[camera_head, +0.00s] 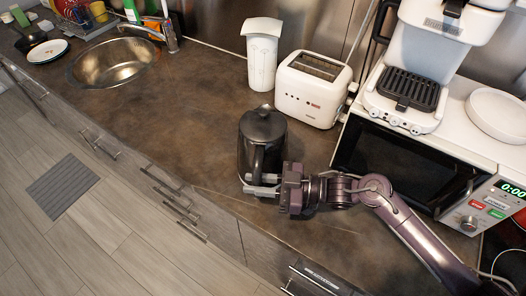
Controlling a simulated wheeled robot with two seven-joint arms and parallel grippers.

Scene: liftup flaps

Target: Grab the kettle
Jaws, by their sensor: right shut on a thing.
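The black kettle (261,130) stands upright on the brown countertop, with its handle towards the front. My right gripper (262,185) is at the kettle's lower front, shut on its handle. The gripper's light fingers reach in from the right and cover the lower part of the kettle. My left gripper is not in this view.
A white toaster (310,92) and a white container (262,60) stand behind the kettle. The counter (180,120) between the kettle and the sink (115,62) is clear.

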